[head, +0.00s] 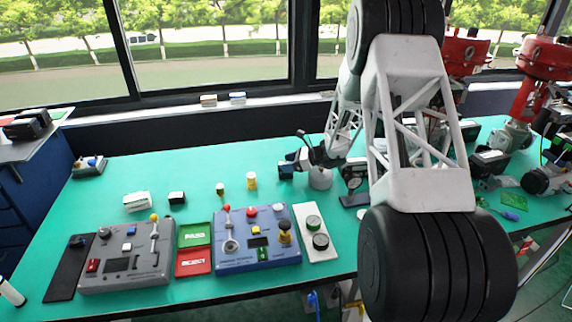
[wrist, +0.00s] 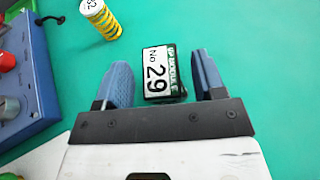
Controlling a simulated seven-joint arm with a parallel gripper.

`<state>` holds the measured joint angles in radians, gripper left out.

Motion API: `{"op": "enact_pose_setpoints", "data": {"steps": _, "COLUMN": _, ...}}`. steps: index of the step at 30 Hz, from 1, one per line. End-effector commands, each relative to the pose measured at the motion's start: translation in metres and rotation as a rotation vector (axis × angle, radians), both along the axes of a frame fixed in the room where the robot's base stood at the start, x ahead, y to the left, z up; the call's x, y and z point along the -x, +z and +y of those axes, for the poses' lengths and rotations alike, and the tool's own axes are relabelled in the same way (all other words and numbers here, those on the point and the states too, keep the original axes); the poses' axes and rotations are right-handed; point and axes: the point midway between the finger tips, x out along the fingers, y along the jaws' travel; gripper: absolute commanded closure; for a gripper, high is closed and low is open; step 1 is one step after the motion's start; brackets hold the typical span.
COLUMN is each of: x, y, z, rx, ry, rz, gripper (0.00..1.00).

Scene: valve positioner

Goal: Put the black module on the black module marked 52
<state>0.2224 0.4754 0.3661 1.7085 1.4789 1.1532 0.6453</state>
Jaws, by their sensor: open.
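A black module (wrist: 157,73) with a white and green label reading "No 29" lies on the green table in the wrist view. My gripper (wrist: 160,60) is open, with one blue finger on each side of this module and a visible gap on each side. In the head view my gripper (head: 289,163) is low over the table's middle, and the module is hard to make out there. A small black module with a pale top (head: 177,197) stands on the left of the table; its marking is too small to read. I cannot tell which module is marked 52.
A yellow ribbed cylinder (wrist: 101,18) stands close to the module, its top marked with a number. A blue control panel (head: 258,260), a grey panel (head: 128,278), green and red trays (head: 194,262) and a white plate (head: 302,212) line the front.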

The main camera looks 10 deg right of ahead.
Motion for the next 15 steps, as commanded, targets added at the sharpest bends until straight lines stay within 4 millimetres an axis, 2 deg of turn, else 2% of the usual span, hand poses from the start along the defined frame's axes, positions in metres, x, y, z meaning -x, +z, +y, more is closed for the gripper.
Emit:
{"op": "enact_pose_setpoints", "data": {"steps": 4, "x": 0.006, "y": 0.008, "z": -0.017, "rx": -0.001, "ry": -0.002, "rz": -0.001, "gripper": 0.36}}
{"op": "enact_pose_setpoints", "data": {"steps": 15, "x": 0.006, "y": 0.06, "z": -0.014, "rx": 0.0, "ry": 0.001, "rz": -0.002, "gripper": 0.36}}
